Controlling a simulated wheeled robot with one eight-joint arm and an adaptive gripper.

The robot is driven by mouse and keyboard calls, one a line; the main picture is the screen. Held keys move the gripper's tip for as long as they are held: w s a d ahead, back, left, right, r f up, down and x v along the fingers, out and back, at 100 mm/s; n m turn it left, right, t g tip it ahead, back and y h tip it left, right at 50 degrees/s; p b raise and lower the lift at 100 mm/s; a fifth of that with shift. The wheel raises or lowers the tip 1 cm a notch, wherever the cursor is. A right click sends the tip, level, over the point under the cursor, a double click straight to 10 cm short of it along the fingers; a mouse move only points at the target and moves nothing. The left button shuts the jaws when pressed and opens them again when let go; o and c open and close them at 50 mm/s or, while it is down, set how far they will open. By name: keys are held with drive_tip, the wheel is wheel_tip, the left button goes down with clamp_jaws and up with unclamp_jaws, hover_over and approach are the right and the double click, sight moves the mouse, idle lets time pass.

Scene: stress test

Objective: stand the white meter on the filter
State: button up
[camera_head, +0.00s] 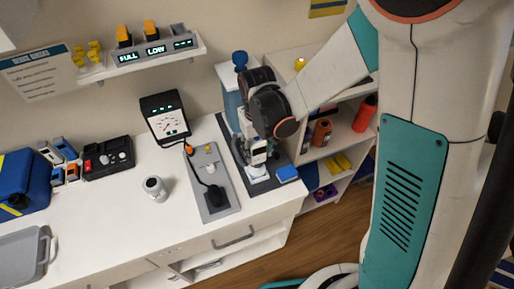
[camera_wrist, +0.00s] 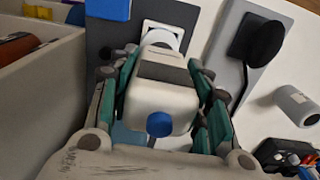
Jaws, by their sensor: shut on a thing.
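My gripper (camera_wrist: 158,95) is shut on a white boxy thing (camera_wrist: 160,85) with a grey band and a blue knob, which I take to be the white meter. In the head view the meter (camera_head: 258,152) shows below my dark wrist, over the dark mat at the right of the counter. Just beyond its far end is a white round part (camera_wrist: 160,38) on a pale square plate (camera_wrist: 174,30), possibly the filter. The meter hides part of it, and I cannot tell whether they touch. My gripper also shows in the head view (camera_head: 250,146).
A blue block (camera_head: 287,173) lies right of the pale plate. A grey panel (camera_head: 215,180) with a cable and black plug is to the left, then a white cylinder (camera_head: 155,188). A pale blue tank (camera_head: 231,100) stands behind. Open shelves (camera_head: 310,155) are at right.

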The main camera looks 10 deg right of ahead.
sight(257, 139)
drive_tip(key=shift+f+b, duration=1.15)
drive_tip(key=shift+f, duration=0.2)
drive_tip(key=o, duration=1.2)
drive_tip(key=shift+o, duration=0.2)
drive_tip(key=shift+r, duration=0.15)
wheel_tip(257, 139, up, 7)
drive_tip(key=shift+r, duration=0.15)
